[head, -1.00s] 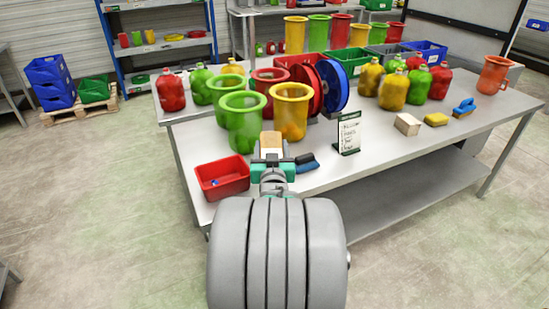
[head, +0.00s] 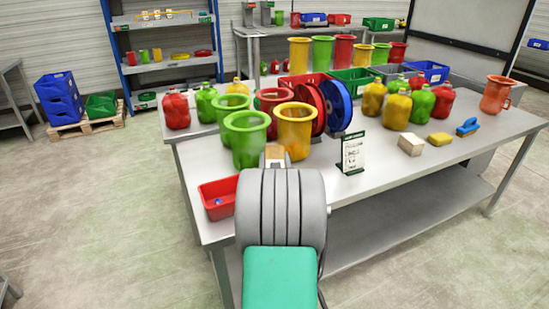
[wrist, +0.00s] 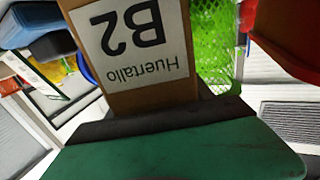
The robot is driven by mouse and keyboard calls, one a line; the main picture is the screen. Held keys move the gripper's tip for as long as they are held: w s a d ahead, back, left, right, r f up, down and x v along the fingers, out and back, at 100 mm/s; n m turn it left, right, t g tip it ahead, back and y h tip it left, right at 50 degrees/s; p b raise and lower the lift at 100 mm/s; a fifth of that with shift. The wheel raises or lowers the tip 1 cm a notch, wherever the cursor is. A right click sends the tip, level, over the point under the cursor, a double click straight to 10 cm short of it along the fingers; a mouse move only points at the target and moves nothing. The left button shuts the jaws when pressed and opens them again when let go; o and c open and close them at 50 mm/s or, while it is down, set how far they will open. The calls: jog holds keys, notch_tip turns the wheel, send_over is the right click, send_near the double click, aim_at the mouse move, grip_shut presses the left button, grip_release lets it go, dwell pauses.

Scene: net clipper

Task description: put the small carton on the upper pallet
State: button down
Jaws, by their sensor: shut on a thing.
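The small carton (wrist: 115,88) is brown with a white label reading "Huertallo B2", upside down in the wrist view. My gripper (wrist: 150,120) is shut on it; a dark pad and green finger show against the carton. In the head view only a bit of the carton (head: 275,151) shows above my grey arm link, which hides most of my gripper. It is in front of the yellow and green pots, over the table's near part. A wooden pallet (head: 92,126) lies on the floor at the far left, bearing blue and green crates. I cannot make out an upper pallet.
The grey table (head: 330,185) carries green pots (head: 246,140), a yellow pot (head: 295,128), a red bin (head: 216,198), a sign (head: 353,153), a pale block (head: 411,144) and several jugs. A blue shelf rack (head: 162,60) stands behind. Floor at left is open.

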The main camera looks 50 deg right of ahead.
jog(key=c, duration=0.9)
grip_release()
jog(key=shift+f, duration=0.15)
jog(key=o, duration=0.5)
